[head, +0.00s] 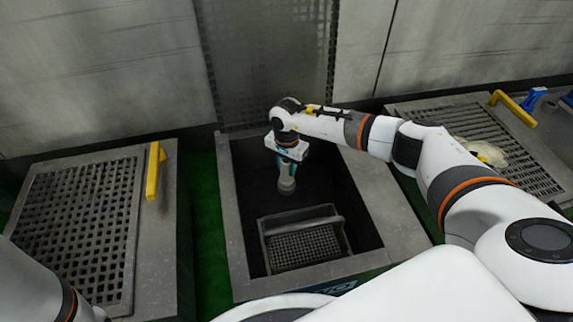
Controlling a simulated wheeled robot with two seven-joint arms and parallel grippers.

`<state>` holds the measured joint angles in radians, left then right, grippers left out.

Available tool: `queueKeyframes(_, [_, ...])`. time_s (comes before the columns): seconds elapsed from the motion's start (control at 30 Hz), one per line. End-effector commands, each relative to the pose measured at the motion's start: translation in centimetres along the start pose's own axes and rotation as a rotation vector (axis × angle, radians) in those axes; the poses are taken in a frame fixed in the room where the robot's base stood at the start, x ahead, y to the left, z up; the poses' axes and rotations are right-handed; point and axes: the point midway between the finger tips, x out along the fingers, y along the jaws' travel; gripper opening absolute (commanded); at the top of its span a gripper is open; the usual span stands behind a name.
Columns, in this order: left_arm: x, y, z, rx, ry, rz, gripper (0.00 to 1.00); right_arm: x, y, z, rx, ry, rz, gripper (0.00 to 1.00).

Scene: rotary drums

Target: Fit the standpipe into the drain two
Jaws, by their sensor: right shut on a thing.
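My right gripper (287,160) hangs down into the open middle pit, near its back left corner. It is shut on a grey pipe-like piece, which I take to be the standpipe (287,184); its wider lower end points down. The pit (376,205), with a pale stone rim, has a dark inside. I cannot tell how far the standpipe is above the pit floor, and no drain opening can be made out in the dark. Part of my left arm shows at the lower left edge; its gripper is out of view.
A grey basket with a perforated bottom (305,243) sits in the front of the pit. A grated drain (80,230) with a yellow handle (153,170) is at left. Another grate (470,125) at right carries a pale heap (478,142) and a yellow handle (513,107). Walls stand behind.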

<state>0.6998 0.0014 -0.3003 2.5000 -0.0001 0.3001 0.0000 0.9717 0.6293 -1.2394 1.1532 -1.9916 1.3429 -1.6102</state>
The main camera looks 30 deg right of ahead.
Motion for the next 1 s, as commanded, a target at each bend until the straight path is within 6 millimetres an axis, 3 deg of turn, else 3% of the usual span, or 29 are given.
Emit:
queueKeyframes(0.57, [-1.1, -0.2, 0.3, 0.0, 0.001, 0.001, 0.36, 1.6, 0.0, 0.0, 0.0, 0.0, 0.0, 0.09])
queueKeyframes(0.6, [-1.0, -0.2, 0.3, 0.0, 0.0, 0.001, 0.36, 1.4, 0.0, 0.0, 0.0, 0.0, 0.0, 0.39])
queueKeyframes(0.7, [-1.0, -0.2, 0.3, 0.0, 0.0, 0.001, 0.36, 1.4, 0.0, 0.0, 0.0, 0.0, 0.0, 0.55])
queueKeyframes(1.0, [-0.9, -0.2, 0.3, 0.0, 0.0, 0.002, 0.36, 1.3, 0.0, 0.0, 0.0, 0.0, 0.0, 0.57])
